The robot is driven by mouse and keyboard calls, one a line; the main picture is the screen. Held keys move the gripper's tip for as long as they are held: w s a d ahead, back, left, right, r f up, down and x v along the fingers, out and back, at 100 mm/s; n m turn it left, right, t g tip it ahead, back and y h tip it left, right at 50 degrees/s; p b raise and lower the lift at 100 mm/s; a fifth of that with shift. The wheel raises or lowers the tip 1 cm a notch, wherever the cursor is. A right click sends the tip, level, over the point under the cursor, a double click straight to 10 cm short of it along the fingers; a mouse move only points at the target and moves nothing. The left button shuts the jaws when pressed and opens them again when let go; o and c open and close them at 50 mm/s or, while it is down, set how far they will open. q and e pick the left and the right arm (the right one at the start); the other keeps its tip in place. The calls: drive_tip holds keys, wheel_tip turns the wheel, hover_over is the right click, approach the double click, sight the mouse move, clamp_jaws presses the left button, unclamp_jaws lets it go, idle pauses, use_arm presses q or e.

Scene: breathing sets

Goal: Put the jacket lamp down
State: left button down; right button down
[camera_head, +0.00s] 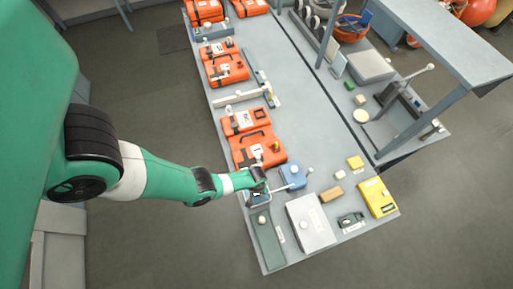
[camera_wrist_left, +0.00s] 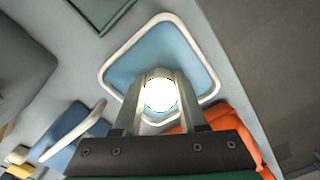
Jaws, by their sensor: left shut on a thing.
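My left gripper (camera_head: 260,186) is over the near left part of the long table. In the left wrist view, the left gripper (camera_wrist_left: 158,98) is shut on the jacket lamp (camera_wrist_left: 160,94), a small bright white round lamp, gripped between the two fingers. The lamp is in front of a blue tray (camera_wrist_left: 135,63) with a rounded white rim. I cannot tell whether it touches the tray. In the head view the tray (camera_head: 259,201) is partly covered by the gripper, and the lamp cannot be made out. My right gripper is out of view.
An orange case (camera_head: 245,152) lies just behind the gripper. A blue box (camera_head: 293,176) stands to its right. A dark green-grey plate (camera_head: 268,241), a pale grey box (camera_head: 311,222) and a yellow case (camera_head: 377,197) lie along the near end.

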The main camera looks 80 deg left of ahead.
use_arm(q)
drive_tip(key=shift+f, duration=0.15)
drive_tip(key=shift+c, duration=2.3)
unclamp_jaws()
